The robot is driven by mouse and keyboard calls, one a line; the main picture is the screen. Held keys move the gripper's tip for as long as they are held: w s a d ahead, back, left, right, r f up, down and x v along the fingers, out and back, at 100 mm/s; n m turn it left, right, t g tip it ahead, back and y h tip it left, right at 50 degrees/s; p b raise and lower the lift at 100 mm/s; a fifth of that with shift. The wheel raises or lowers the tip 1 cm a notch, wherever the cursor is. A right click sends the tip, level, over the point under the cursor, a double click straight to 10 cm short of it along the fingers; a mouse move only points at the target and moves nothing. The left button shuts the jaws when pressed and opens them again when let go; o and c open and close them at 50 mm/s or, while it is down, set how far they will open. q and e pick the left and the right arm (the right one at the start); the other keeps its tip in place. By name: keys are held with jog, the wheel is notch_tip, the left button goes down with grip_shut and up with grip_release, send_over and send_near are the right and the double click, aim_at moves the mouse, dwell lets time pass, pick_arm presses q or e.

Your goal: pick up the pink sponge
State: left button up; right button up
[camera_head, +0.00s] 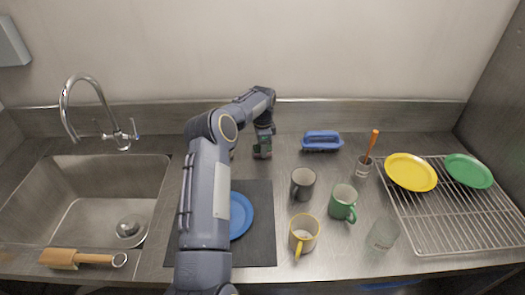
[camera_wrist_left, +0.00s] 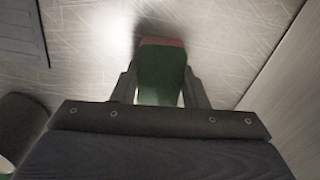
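The sponge (camera_wrist_left: 162,75) shows in the left wrist view as a block with a dark green face and a thin pink edge at its far end. In the head view its green part (camera_head: 262,151) shows low by my left gripper, at the back of the counter. My left gripper (camera_wrist_left: 161,80) has one finger on each side of the sponge, with the fingertips very close to its sides. I cannot tell whether they press on it. My left arm hides part of that area in the head view. My right gripper is not in view.
A blue-handled brush (camera_head: 322,141) lies to the right. Mugs in black (camera_head: 303,184), green (camera_head: 343,203) and yellow (camera_head: 304,234) stand in front. A blue plate (camera_head: 240,216) lies on a dark mat (camera_head: 262,253). The sink (camera_head: 85,200) is left, a wire rack (camera_head: 455,226) right.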

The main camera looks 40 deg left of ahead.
pick_arm(q)
jog(key=shift+c, duration=0.9)
jog(key=shift+r, duration=0.65)
jog(key=s+d+r+b, duration=0.6)
jog(key=s+d+r, duration=0.2)
jog(key=d+r, duration=0.3)
jog(key=shift+s+d+r, duration=0.15)
jog(key=shift+r, duration=0.2)
